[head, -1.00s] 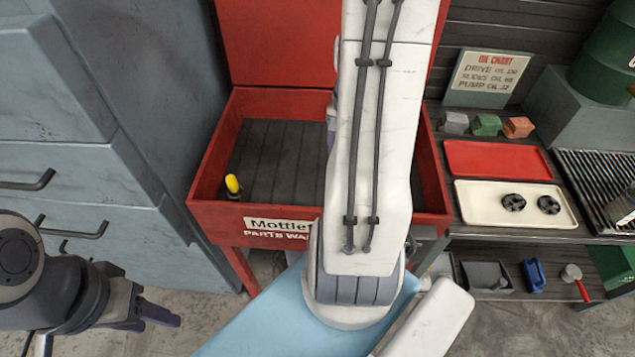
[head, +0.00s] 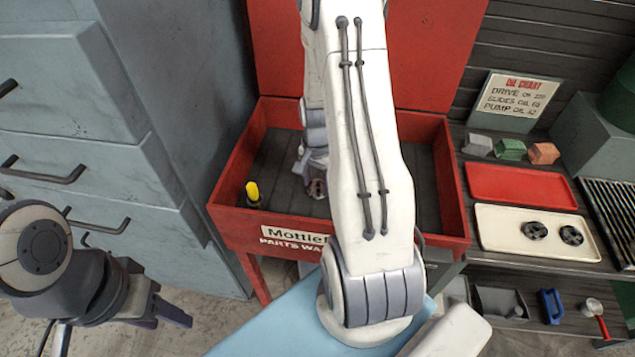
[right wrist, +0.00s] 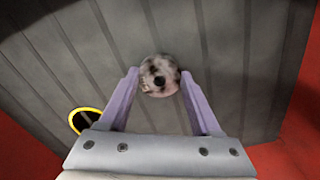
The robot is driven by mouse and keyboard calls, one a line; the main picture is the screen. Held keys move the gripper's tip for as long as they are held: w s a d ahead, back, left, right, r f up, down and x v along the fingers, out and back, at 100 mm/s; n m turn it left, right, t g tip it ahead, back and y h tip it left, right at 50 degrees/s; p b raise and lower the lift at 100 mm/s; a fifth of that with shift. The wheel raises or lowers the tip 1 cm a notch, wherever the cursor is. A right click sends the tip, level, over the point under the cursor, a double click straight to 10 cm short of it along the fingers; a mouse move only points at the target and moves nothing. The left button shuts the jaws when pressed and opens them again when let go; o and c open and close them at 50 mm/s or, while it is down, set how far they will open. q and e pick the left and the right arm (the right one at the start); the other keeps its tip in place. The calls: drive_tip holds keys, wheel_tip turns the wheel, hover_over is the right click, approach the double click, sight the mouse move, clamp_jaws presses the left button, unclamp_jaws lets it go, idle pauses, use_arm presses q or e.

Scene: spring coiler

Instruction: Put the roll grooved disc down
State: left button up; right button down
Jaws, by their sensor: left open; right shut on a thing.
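A small round grooved disc, grimy grey and brown with a dark centre hole (right wrist: 160,75), sits between the fingertips of my right gripper (right wrist: 159,80) in the right wrist view. The gripper is shut on it, above the dark ribbed floor of the red parts washer (head: 455,222). In the head view my right gripper (head: 314,180) shows inside the washer, left of my white arm link, with a brownish bit of the disc at its tip. I cannot tell whether the disc touches the floor. My left gripper (head: 172,310) is open and empty, low at the left, outside the washer.
A yellow-tipped brush (head: 252,191) stands at the washer's front left. At right, a cream tray (head: 500,240) holds two dark discs, with a red tray (head: 520,186) behind it. Grey drawers (head: 70,130) stand at left. My right arm hides much of the washer.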

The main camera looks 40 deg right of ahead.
drive_tip(key=shift+f, duration=0.25)
drive_tip(key=shift+f, duration=0.1)
drive_tip(key=shift+c, duration=0.5)
unclamp_jaws()
